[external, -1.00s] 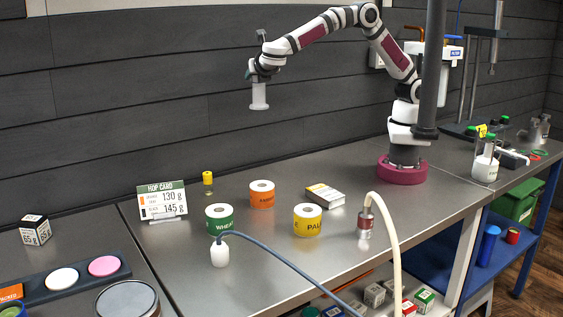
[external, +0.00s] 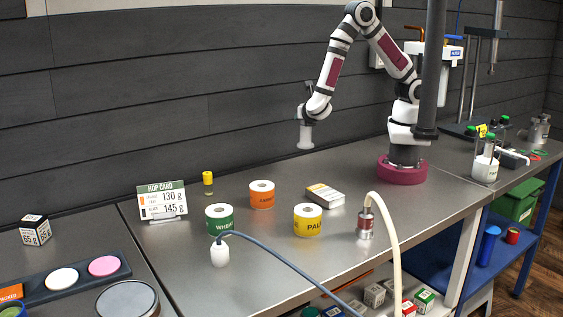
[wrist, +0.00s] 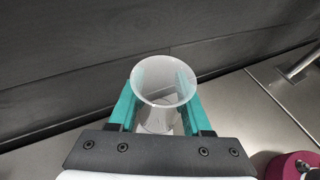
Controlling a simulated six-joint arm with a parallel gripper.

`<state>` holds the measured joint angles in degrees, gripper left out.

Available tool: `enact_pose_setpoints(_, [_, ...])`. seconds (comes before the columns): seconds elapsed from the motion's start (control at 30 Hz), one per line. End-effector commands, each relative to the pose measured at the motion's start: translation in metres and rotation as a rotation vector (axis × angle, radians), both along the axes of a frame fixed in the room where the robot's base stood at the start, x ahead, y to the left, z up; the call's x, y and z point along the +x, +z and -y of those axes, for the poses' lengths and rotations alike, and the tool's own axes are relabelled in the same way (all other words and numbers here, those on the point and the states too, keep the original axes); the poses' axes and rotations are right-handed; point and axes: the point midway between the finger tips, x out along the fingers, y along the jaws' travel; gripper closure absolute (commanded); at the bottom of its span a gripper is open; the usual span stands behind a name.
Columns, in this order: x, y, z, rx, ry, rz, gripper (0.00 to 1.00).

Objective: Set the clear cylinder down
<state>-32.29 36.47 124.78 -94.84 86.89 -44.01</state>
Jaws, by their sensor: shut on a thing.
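My gripper (external: 305,122) is shut on the clear cylinder (external: 305,137) and holds it upright in the air above the back of the steel bench (external: 330,172). In the wrist view the clear cylinder (wrist: 164,82) sits between the two teal fingers of my gripper (wrist: 160,105), with its round open rim facing the camera. The cylinder looks whitish in the external view, and I see no contents in it.
Label rolls in green (external: 219,219), orange (external: 262,194) and yellow (external: 307,220) stand on the bench, with a flat box (external: 325,195) behind. A hop card (external: 162,201) stands left. Bench behind the box is clear.

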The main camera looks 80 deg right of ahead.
Motion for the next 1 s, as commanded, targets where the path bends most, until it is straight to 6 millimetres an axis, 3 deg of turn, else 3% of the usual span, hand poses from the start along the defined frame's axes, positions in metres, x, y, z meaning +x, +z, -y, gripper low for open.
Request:
enact_pose_setpoints(0.33, [-0.003, -0.072, 0.002, -0.001, -0.003, -0.003, 1.0])
enact_pose_setpoints(0.7, [-0.002, -0.079, 0.001, 0.0, -0.002, -0.001, 1.0])
enact_pose_setpoints(0.73, [-0.002, -0.079, 0.001, 0.001, -0.002, 0.0, 0.48])
enact_pose_setpoints(0.87, [-0.002, -0.079, 0.001, 0.001, -0.002, 0.0, 0.24])
enact_pose_setpoints(1.0, [-0.002, -0.079, 0.001, 0.001, -0.002, -0.001, 0.21])
